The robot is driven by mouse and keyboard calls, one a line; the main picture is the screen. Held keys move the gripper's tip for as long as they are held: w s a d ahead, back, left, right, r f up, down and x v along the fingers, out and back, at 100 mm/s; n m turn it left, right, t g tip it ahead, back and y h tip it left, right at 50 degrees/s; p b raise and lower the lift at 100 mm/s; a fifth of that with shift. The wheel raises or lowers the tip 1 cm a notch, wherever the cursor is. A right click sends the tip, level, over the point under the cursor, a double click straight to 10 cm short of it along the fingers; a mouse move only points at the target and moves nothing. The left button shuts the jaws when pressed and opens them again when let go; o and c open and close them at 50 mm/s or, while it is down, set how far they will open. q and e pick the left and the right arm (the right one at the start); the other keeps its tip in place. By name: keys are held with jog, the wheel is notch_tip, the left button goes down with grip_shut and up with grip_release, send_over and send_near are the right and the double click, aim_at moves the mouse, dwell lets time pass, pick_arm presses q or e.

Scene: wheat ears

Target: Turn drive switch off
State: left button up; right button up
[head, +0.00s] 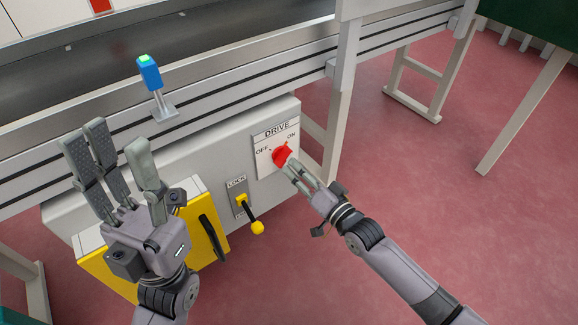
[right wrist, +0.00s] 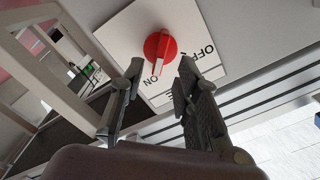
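The red drive switch (head: 281,156) is a round knob on a white plate (head: 265,165) marked DRIVE, OFF and ON, on the grey control box. In the right wrist view the knob (right wrist: 159,44) has a white mark pointing to the ON label. My right gripper (head: 296,170) is close in front of the knob. Its fingers (right wrist: 160,72) are open, with the knob showing in the gap just beyond the tips. I cannot tell if they touch it.
A LOCK lever with a yellow ball (head: 257,228) sits below and left of the switch. A yellow door with a black handle (head: 213,238) is further left. A blue post with a green button (head: 149,73) stands on the conveyor rail. Pink floor (head: 420,170) is open at right.

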aim_at(287, 160)
jog(key=shift+b+x, duration=0.6)
jog(key=shift+x, duration=1.7)
grip_shut()
